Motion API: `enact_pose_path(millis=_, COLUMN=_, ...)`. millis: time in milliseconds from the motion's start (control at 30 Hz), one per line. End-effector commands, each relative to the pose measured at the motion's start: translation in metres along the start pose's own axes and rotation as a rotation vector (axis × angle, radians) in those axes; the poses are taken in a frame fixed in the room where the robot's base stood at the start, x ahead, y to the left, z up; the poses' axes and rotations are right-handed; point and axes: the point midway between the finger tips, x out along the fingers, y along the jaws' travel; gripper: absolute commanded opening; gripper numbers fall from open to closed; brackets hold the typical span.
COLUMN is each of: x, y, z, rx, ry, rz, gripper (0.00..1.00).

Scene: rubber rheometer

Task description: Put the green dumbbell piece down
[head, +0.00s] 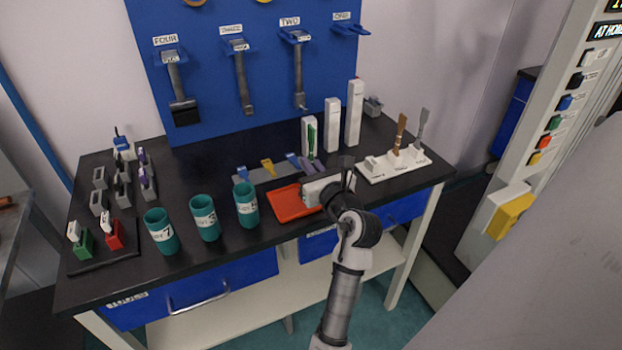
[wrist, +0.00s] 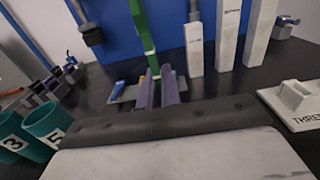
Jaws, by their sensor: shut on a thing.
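The green dumbbell piece (head: 311,139) stands out upright from the tips of my gripper (head: 309,165) in the head view, in front of the shortest white block. In the wrist view the green piece (wrist: 142,32) rises, slightly tilted, out of the top of the picture. Its lower end is between the purple fingertips of my gripper (wrist: 160,88), which are shut on it. I cannot tell whether its lower end touches anything. My gripper is over the black bench, near the low holder with blue and yellow parts (head: 267,168).
An orange tray (head: 283,211) lies left of my gripper. Teal cups (head: 206,218) stand farther left. White blocks (head: 332,127) of rising height stand behind. A white rack (head: 378,172) with a brush is to the right. Hanging tools line the blue board (head: 205,90).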

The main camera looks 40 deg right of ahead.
Motion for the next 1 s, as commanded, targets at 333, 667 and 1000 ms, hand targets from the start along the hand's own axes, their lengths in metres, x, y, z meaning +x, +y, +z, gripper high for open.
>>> enact_pose_path(millis=333, x=-0.001, y=-0.001, z=-0.043, rx=0.001, ry=0.0, rz=-0.002, gripper=0.0)
enact_pose_path(millis=667, x=0.0, y=0.0, z=-0.045, rx=0.0, ry=-0.001, rz=-0.001, gripper=0.0)
enact_pose_path(millis=1000, x=0.0, y=0.0, z=-0.048, rx=0.0, ry=-0.001, rz=0.0, gripper=0.27)
